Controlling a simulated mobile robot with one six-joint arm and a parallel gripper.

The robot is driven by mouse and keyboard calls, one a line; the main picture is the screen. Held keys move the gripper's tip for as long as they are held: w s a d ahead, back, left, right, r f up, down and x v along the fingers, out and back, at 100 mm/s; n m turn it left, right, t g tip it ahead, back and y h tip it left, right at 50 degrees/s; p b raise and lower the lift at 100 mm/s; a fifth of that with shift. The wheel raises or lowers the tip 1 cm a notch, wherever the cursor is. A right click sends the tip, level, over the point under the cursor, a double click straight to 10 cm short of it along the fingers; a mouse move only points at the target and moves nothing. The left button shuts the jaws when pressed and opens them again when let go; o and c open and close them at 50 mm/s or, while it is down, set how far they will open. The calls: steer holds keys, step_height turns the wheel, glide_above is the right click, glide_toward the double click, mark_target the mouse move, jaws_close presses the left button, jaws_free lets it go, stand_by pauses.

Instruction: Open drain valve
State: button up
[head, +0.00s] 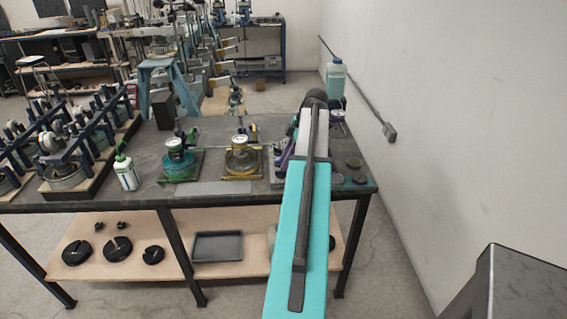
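I cannot make out a drain valve for certain. Two gauge-topped devices stand on the dark workbench: a green one (179,160) at left and a yellow-brown one (242,158) at right, each on a flat base with thin tubing. My gripper is hidden behind the arm.
A white bottle with a green cap (126,171) stands left of the devices. Several framed rigs (66,172) fill the bench's left side. Small dark discs (354,163) lie at the right end. A lower shelf (185,254) holds black weights and a tray (217,246). A wall (460,120) borders the right.

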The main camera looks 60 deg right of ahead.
mark_target(281, 173)
steer(key=shift+p+x, duration=0.35)
steer(key=shift+x, duration=1.2)
steer(key=shift+c, duration=0.4)
